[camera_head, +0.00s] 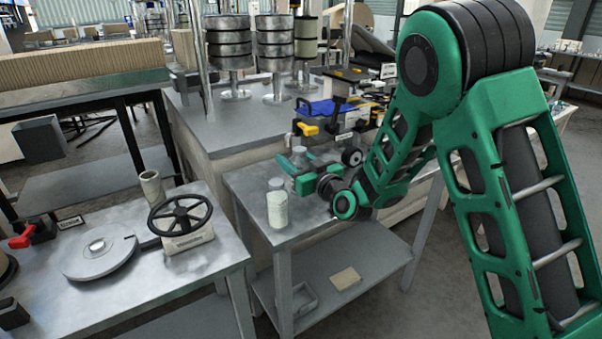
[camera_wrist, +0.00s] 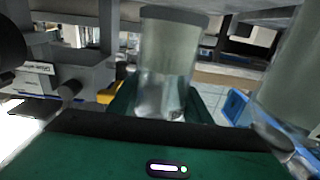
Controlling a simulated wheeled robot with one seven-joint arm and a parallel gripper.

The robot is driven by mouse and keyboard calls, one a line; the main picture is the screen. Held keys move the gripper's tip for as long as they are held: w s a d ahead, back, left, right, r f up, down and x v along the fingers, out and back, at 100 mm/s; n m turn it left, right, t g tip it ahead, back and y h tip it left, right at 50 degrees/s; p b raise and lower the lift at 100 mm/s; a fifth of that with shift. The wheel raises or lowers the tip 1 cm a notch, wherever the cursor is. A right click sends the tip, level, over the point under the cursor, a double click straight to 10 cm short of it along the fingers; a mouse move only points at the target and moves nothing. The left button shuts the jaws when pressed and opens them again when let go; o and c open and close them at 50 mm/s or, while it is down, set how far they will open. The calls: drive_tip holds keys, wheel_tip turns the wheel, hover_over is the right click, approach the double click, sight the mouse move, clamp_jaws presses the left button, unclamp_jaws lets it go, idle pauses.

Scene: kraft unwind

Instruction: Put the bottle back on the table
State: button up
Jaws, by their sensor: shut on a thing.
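A clear bottle with a grey cap (camera_head: 299,154) is between the green fingers of my gripper (camera_head: 303,174). It is partly hidden by the fingers in the head view. In the wrist view the held bottle (camera_wrist: 166,55) stands out from between the fingers, pale and see-through. My gripper is shut on it at the small grey metal table (camera_head: 318,229). I cannot tell whether the bottle's base touches the tabletop. A second bottle with whitish contents (camera_head: 277,207) stands upright on the table just in front, and shows large at the right of the wrist view (camera_wrist: 293,75).
A blue and yellow tool (camera_head: 322,112) and other equipment crowd the area behind my gripper. A left bench (camera_head: 120,205) holds a handwheel (camera_head: 180,218) and a round disc (camera_head: 98,252). The table's lower shelf holds a tan block (camera_head: 346,278). The tabletop's front right is bare.

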drive_tip(key=shift+w+f, duration=0.1)
drive_tip(key=shift+f, duration=1.85)
drive_tip(key=shift+f, duration=0.1)
drive_tip(key=o, duration=1.2)
drive_tip(key=shift+o, duration=1)
